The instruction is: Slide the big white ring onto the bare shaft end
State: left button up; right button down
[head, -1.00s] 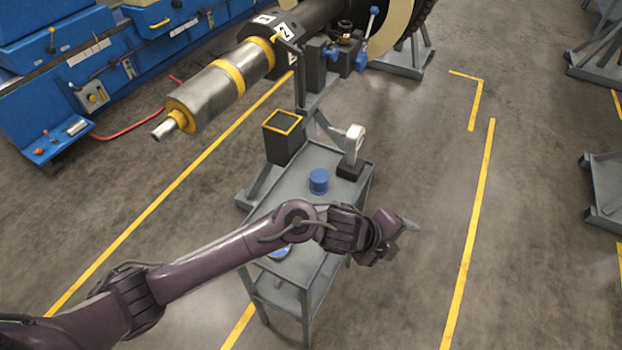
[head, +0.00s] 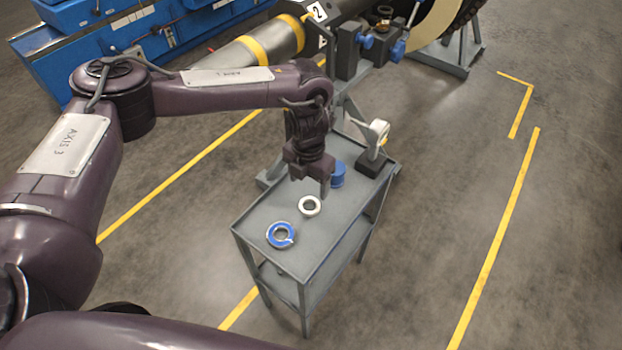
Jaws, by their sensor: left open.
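A white ring (head: 309,206) lies flat on the top of the grey cart (head: 340,233). My left gripper (head: 324,188) points down just above and behind it, open and apart from it. A white, ring-like piece (head: 377,132) stands upright on a black block at the cart's far end; I cannot tell its exact shape. The shaft (head: 262,50) is a silver cylinder with yellow bands, at the upper middle. Its near end is hidden behind my left arm. My right gripper is out of view.
A blue ring (head: 280,235) lies near the white ring. A blue cylinder (head: 337,174) stands close behind my left gripper. Blue machinery (head: 110,45) fills the upper left. Yellow floor lines run beside the cart, and the floor to the right is clear.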

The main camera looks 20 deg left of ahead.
aim_at(309, 208)
pick_arm(q)
notch_tip(309, 208, down, 8)
jog(key=b, duration=0.5)
jog(key=shift+r, duration=0.15)
jog(key=shift+d+f+b, duration=0.1)
jog(key=shift+f+b, duration=0.3)
jog(key=shift+f, duration=0.05)
jog(key=c, duration=0.9)
jog(key=shift+r, duration=0.1)
